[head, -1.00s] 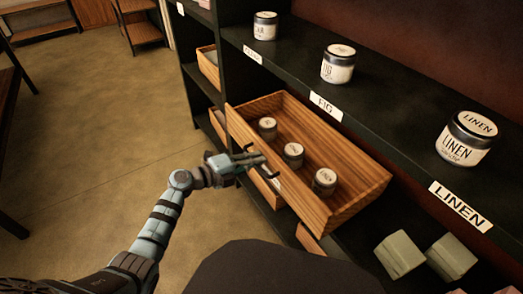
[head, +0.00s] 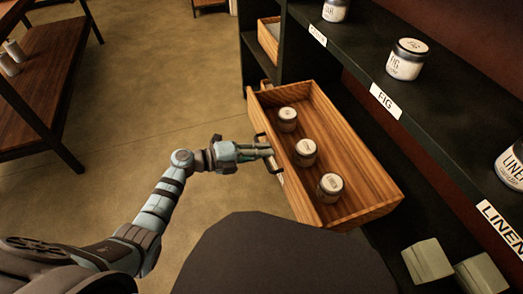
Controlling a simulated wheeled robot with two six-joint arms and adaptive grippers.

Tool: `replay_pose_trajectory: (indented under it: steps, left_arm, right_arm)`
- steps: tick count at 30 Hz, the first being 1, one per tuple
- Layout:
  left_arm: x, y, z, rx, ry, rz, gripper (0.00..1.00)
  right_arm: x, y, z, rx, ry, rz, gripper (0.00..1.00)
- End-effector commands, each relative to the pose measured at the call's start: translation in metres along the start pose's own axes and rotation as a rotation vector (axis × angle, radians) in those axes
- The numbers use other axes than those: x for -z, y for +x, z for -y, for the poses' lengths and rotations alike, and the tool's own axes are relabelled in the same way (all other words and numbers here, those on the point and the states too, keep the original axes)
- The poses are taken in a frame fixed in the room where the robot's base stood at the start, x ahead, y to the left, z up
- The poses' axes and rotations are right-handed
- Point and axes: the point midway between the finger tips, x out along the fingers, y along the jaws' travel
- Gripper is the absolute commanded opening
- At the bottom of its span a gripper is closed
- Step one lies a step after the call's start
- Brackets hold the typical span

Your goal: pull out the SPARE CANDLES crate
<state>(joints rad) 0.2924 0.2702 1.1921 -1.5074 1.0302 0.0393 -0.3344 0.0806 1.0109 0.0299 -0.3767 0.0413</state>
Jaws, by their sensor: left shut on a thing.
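The wooden crate (head: 361,165) sticks well out of the dark shelf unit, below the top shelf. Several small candle jars are inside it: one at the far end (head: 287,119), one in the middle (head: 305,152) and one at the near end (head: 330,187). Its front faces left and carries a dark handle. The front's label is not readable from here. My left gripper (head: 268,151) is at the front and shut on the handle (head: 274,167). My right gripper is not in view.
Candle jars marked FIG (head: 407,59) and LINEN (head: 512,165) stand on the top shelf (head: 441,119). Pale green blocks (head: 427,260) lie lower right. Another wooden crate (head: 268,40) sits farther back. A wooden table (head: 45,75) stands at left; open floor lies between.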

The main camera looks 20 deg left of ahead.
Motion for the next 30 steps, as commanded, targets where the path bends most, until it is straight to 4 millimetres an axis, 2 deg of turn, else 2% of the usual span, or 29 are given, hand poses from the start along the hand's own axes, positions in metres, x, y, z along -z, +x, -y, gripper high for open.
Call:
replay_pose_trajectory:
  steps: [3, 4, 5, 13, 16, 20, 27, 30]
  left_arm:
    - [0.001, 0.000, -0.001, -0.001, -0.001, -0.002, 0.00]
    - [0.001, -0.001, -0.001, -0.001, -0.001, -0.002, 0.13]
    - [0.001, -0.001, -0.001, -0.001, -0.001, -0.001, 0.18]
    - [0.000, -0.001, -0.001, -0.001, -0.001, 0.001, 0.18]
    - [-0.001, -0.007, -0.002, -0.002, -0.001, 0.003, 0.18]
    - [0.000, -0.033, -0.002, -0.005, 0.002, 0.002, 0.18]
    - [0.000, -0.098, -0.002, -0.006, 0.001, -0.001, 0.18]
    - [0.000, -0.114, -0.002, -0.004, -0.001, -0.001, 0.18]
  right_arm:
    - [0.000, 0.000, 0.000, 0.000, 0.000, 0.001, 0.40]
    - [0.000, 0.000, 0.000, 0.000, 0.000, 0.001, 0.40]
    - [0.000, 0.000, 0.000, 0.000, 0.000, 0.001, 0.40]
    - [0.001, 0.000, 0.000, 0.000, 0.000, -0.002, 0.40]
    - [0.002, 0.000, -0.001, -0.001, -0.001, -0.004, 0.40]
    - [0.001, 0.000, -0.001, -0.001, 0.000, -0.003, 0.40]
    - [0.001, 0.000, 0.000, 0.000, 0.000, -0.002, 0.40]
    - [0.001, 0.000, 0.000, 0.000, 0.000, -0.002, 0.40]
